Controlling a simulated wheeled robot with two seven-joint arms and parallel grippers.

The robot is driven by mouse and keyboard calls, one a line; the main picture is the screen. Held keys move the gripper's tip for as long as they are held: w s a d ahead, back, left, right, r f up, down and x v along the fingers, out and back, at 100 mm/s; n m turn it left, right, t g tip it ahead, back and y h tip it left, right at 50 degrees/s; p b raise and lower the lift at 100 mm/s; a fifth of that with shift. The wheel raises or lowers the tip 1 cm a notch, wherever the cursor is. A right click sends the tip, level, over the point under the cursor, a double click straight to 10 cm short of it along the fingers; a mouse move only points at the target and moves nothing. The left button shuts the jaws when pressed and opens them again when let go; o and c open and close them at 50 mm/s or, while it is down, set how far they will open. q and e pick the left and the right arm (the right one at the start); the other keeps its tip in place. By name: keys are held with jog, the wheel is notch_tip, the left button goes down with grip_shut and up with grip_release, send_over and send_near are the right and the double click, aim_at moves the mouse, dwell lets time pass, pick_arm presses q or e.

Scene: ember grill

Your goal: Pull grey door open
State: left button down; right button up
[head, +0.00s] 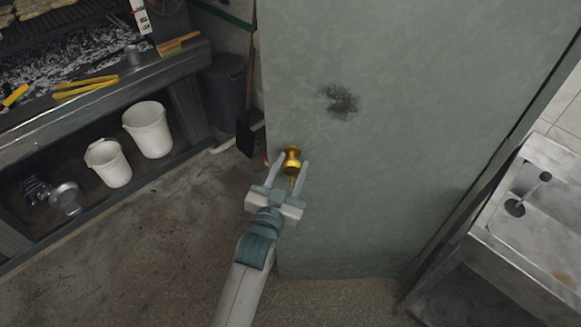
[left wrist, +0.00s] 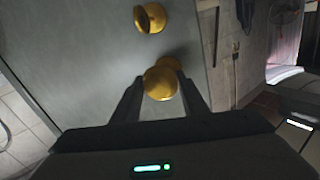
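The grey door (head: 390,150) stands upright and fills the middle of the head view; its grey face (left wrist: 95,70) also shows in the left wrist view. A round brass knob (head: 291,153) sits near the door's left edge. In the left wrist view this knob (left wrist: 160,83) lies between my finger tips, and a second brass knob (left wrist: 150,18) is farther up the picture. My left gripper (head: 291,164) is open, with one finger on each side of the knob and small gaps showing. My right gripper is in neither view.
A grill bench (head: 130,85) with yellow tongs (head: 88,86) stands at left, with two white buckets (head: 148,129) on its lower shelf. A dark bin (head: 226,90) is behind. A metal sink (head: 535,215) stands right of the door. Floor (head: 150,240) at front left is clear.

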pick_arm(q)
jog(key=c, duration=1.1)
grip_release()
jog(key=shift+a+r, duration=0.1)
jog(key=shift+s, duration=0.15)
jog(key=shift+s+a+f+b, duration=0.1)
jog(key=shift+s+f+b, duration=0.1)
jog(key=shift+s+b, duration=0.25)
jog(key=b+v, duration=0.5)
jog(key=v, duration=1.1)
jog(key=shift+s+r, duration=0.15)
jog(key=shift+r, duration=0.05)
